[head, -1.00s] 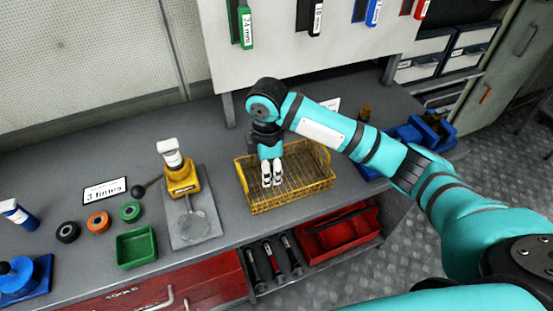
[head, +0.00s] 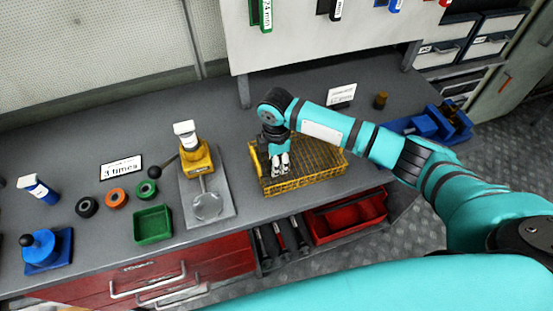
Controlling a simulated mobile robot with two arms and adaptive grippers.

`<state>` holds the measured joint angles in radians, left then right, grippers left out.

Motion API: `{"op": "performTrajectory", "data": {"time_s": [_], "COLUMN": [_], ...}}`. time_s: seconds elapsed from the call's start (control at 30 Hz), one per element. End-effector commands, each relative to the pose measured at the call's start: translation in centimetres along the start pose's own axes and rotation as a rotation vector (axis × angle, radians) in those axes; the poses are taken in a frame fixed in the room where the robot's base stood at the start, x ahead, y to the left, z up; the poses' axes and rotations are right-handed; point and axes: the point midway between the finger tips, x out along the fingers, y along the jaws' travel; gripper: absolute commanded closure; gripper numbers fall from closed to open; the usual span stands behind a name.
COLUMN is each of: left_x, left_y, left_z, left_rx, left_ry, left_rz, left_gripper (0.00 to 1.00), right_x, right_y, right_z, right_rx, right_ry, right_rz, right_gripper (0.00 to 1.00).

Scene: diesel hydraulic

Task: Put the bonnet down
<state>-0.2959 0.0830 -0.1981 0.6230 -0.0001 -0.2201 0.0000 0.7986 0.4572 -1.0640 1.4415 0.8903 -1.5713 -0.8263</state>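My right gripper (head: 280,169) comes in from the right and points down over the left part of a yellow wire basket (head: 320,183) on the bench. Its pale fingertips are close together. I cannot tell whether they hold anything or touch the basket. No part can be clearly identified as the bonnet. If it is in or behind the gripper, it is hidden. My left gripper is not in view.
A yellow hand press (head: 197,160) stands left of the basket. Further left are a green tray (head: 153,224), several rings, and a blue fixture (head: 42,248). A red tray (head: 345,216) sits below the bench top.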

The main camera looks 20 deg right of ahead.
Motion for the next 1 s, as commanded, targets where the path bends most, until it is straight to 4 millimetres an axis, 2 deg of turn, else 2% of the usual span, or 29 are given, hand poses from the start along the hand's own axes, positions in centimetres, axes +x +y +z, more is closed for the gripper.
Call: {"op": "performTrajectory", "data": {"time_s": [0.17,0.67,0.7,0.87,1.0], "left_x": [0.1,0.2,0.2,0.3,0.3], "left_y": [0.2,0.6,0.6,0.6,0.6], "left_z": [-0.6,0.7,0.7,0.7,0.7], "left_rx": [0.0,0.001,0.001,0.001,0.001], "left_ry": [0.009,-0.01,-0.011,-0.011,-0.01], "left_rz": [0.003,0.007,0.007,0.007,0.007], "left_gripper": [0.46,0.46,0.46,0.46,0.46], "right_x": [0.0,1.5,1.6,1.7,1.7], "right_y": [0.0,-0.2,-0.2,-0.3,-0.4], "right_z": [0.0,0.0,0.0,0.0,0.0], "right_rx": [0.0,0.001,0.001,0.0,0.0], "right_ry": [0.0,-0.001,-0.002,-0.003,-0.003], "right_rz": [0.001,-0.004,-0.006,-0.009,-0.01], "right_gripper": [0.89,0.89,0.61,0.41,0.41]}}
